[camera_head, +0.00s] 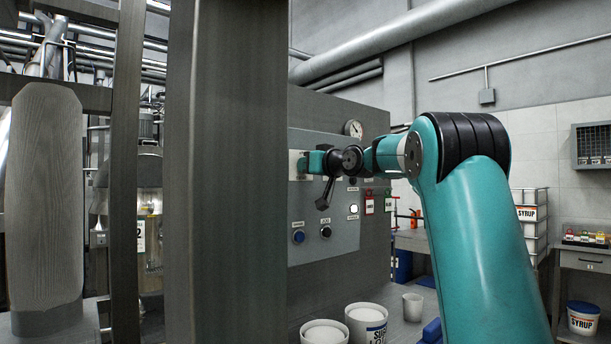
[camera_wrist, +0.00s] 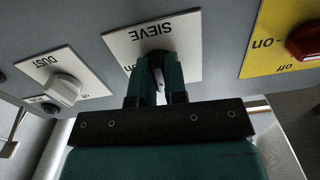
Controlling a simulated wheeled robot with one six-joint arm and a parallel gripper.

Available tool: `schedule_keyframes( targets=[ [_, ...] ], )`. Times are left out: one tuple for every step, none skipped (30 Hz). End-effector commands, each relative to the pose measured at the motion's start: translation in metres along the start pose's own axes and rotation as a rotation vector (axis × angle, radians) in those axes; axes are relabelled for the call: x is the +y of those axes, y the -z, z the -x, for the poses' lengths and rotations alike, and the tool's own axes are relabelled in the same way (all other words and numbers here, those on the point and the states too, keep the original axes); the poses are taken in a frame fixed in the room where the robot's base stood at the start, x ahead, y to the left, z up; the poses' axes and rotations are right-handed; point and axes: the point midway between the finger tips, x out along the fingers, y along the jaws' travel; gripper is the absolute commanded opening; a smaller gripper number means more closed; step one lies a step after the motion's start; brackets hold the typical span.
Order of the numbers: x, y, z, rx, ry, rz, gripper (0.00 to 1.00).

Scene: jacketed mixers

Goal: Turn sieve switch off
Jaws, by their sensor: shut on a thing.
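My gripper (camera_wrist: 157,66) is shut on the switch knob, with one teal finger on each side. The knob is mostly hidden between the fingers, so its exact angle cannot be told. Part of an "on" mark shows left of the fingers; the other mark is hidden. In the head view my gripper (camera_head: 305,164) reaches the grey control panel (camera_head: 340,235) from the right, and the switch is covered there.
A white DUST knob (camera_wrist: 66,88) sits left of the sieve plate, and a red knob (camera_wrist: 305,42) on a yellow plate sits right. Blue (camera_head: 298,236) and black (camera_head: 325,231) buttons are lower on the panel. White buckets (camera_head: 366,322) stand below. A grey post (camera_head: 227,170) blocks the left.

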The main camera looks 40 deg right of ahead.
Motion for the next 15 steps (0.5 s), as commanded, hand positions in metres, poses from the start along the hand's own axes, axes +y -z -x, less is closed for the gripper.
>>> schedule_keyframes(
  targets=[
    [0.0007, 0.0027, 0.0007, 0.011, -0.004, 0.023, 0.00],
    [0.0006, 0.0030, 0.0007, 0.011, -0.004, 0.034, 0.00],
    [0.0006, 0.0032, 0.0006, 0.011, -0.004, 0.047, 0.00],
    [0.0005, 0.0034, 0.0006, 0.011, -0.004, 0.055, 0.00],
    [0.0005, 0.0036, 0.0006, 0.011, -0.004, 0.061, 0.00],
    [0.0004, 0.0040, 0.0006, 0.011, -0.004, 0.069, 0.00],
    [0.0004, 0.0042, 0.0006, 0.012, -0.004, 0.074, 0.00],
    [0.0003, 0.0045, 0.0006, 0.012, -0.004, 0.079, 0.00],
    [0.0003, 0.0048, 0.0006, 0.012, -0.004, 0.084, 0.00],
    [0.0002, 0.0050, 0.0007, 0.012, -0.004, 0.086, 0.00],
    [0.0002, 0.0052, 0.0006, 0.012, -0.004, 0.088, 0.00],
    [0.0002, 0.0054, 0.0007, 0.012, -0.004, 0.090, 0.00],
    [0.0001, 0.0056, 0.0007, 0.012, -0.003, 0.091, 0.00],
    [0.0001, 0.0057, 0.0007, 0.012, -0.003, 0.092, 0.00],
    [0.0001, 0.0058, 0.0007, 0.013, -0.003, 0.092, 0.00]
  ],
)
